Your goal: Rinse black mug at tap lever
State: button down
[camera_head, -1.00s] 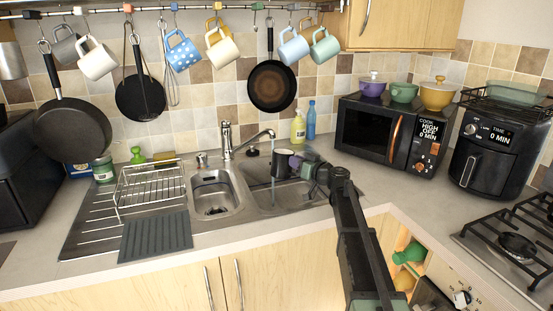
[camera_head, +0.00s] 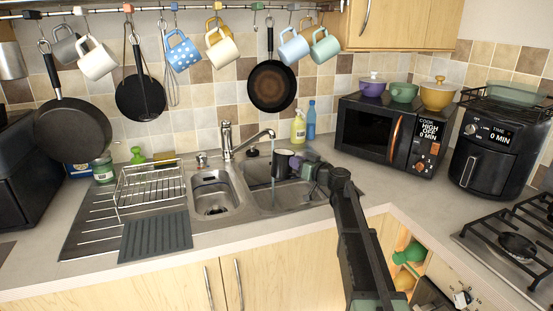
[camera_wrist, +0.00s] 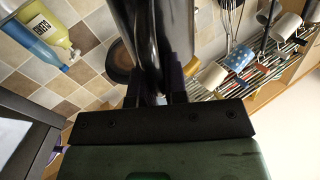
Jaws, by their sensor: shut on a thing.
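The black mug (camera_head: 283,164) is in the head view over the right sink basin, just below and right of the spout of the tap (camera_head: 245,145). A thin stream of water (camera_head: 273,185) runs down along the mug's left side; I cannot tell whether any falls into the mug. The tap lever (camera_head: 224,124) stands on top of the tap body. My gripper (camera_head: 302,166) reaches in from the right and is shut on the mug's handle side. In the wrist view the dark mug (camera_wrist: 152,40) fills the middle between the fingers.
The double sink (camera_head: 262,207) lies below, with a wire dish rack (camera_head: 150,190) to the left. A yellow bottle (camera_head: 298,128) and a blue bottle (camera_head: 311,120) stand behind the mug. The microwave (camera_head: 385,132) is to the right. Several mugs and pans hang above.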

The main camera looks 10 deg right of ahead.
dwell(0.4)
jog(key=s+r+p, duration=0.4)
jog(key=s, duration=0.1)
jog(key=shift+d, duration=0.1)
dwell(0.4)
notch_tip(320, 180, up, 4)
jog(key=p, duration=0.4)
